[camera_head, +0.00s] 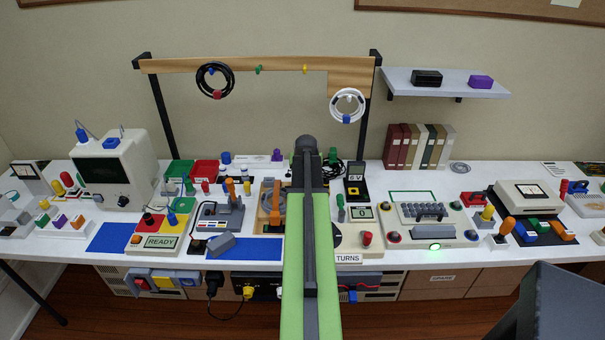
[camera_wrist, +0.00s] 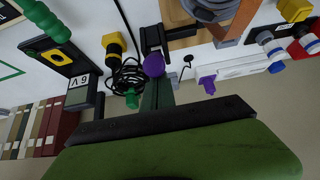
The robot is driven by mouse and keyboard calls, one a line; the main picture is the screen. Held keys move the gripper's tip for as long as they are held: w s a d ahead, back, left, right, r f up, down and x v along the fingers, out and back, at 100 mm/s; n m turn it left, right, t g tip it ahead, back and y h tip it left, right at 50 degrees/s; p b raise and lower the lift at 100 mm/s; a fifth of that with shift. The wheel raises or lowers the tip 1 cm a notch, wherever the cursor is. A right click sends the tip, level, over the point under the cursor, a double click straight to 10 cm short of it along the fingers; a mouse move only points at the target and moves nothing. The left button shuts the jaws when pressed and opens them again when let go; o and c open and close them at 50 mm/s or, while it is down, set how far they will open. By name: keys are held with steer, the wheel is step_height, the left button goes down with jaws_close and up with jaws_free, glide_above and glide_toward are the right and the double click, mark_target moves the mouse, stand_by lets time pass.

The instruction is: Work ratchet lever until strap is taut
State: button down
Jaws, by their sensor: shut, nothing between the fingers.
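A wooden board with a grey round spool (camera_head: 266,200) stands at the middle of the bench in the head view, with an orange upright piece (camera_head: 276,208) on it. The spool also shows at the top of the wrist view (camera_wrist: 208,8). A purple ball knob (camera_wrist: 154,65) sits by a black bracket (camera_wrist: 153,38) beside the board; it may be the ratchet lever's end. My gripper (camera_wrist: 157,88) is shut and empty, its tips just short of the purple knob; contact cannot be told. My arm hides this spot in the head view, and I cannot make out the strap's tension.
A coil of black cable (camera_wrist: 127,76) and a yellow-black plug (camera_wrist: 113,43) lie left of the knob in the wrist view. A white rack (camera_wrist: 240,69) lies to the right. Books (camera_head: 418,146) stand at the back.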

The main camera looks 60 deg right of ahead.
steer(key=shift+s+a+f+b, duration=0.4)
steer(key=shift+s+a+f, duration=0.1)
steer(key=shift+a, duration=0.2)
steer(key=shift+w+d+r+p, duration=0.2)
steer(key=shift+d+r+p, duration=0.15)
steer(key=shift+r+p, duration=0.3)
steer(key=p+v, duration=0.4)
steer(key=v, duration=0.2)
steer(key=shift+f+p, duration=0.1)
steer(key=shift+p, duration=0.25)
